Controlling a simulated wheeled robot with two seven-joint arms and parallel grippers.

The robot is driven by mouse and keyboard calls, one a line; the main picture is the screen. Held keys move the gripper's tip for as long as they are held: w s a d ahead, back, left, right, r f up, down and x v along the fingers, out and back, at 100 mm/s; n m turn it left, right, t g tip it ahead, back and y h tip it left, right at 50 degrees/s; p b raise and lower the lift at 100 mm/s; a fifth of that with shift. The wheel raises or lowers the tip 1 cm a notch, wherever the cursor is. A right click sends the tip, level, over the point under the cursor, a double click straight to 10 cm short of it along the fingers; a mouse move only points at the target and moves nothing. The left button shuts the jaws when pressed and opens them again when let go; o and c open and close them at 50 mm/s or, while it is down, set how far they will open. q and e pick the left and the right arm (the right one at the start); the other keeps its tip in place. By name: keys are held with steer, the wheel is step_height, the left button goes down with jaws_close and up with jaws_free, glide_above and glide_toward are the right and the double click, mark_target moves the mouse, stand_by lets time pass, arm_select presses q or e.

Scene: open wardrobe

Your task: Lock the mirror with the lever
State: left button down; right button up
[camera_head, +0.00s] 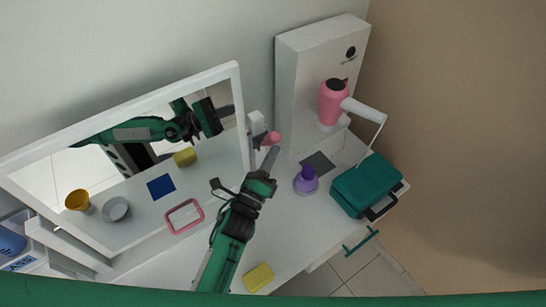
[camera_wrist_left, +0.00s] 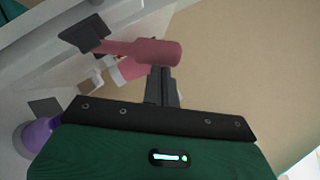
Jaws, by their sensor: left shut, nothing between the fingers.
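The white-framed mirror (camera_head: 240,95) leans upright along the left of the white tabletop. The pink lever (camera_head: 272,138) is at the mirror's right edge. In the left wrist view the lever (camera_wrist_left: 155,51) points right from a dark grey mount (camera_wrist_left: 85,35). My left gripper (camera_head: 272,157) is shut and empty, its fingertips right beside the lever. In the wrist view the shut fingers (camera_wrist_left: 162,85) end at the lever's rounded end; I cannot tell whether they touch it. My right gripper is not in view.
A pink dryer-like device (camera_head: 333,103) stands by a white cabinet (camera_head: 308,75) at the back. A purple object (camera_head: 306,180), a teal box (camera_head: 365,187) and a yellow block (camera_head: 258,277) are on the tabletop. The mirror reflects a green arm and several objects.

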arm_select(q)
steer(key=shift+w+a+r, duration=0.2)
steer(key=shift+w+r, duration=0.15)
steer(key=shift+r, duration=0.35)
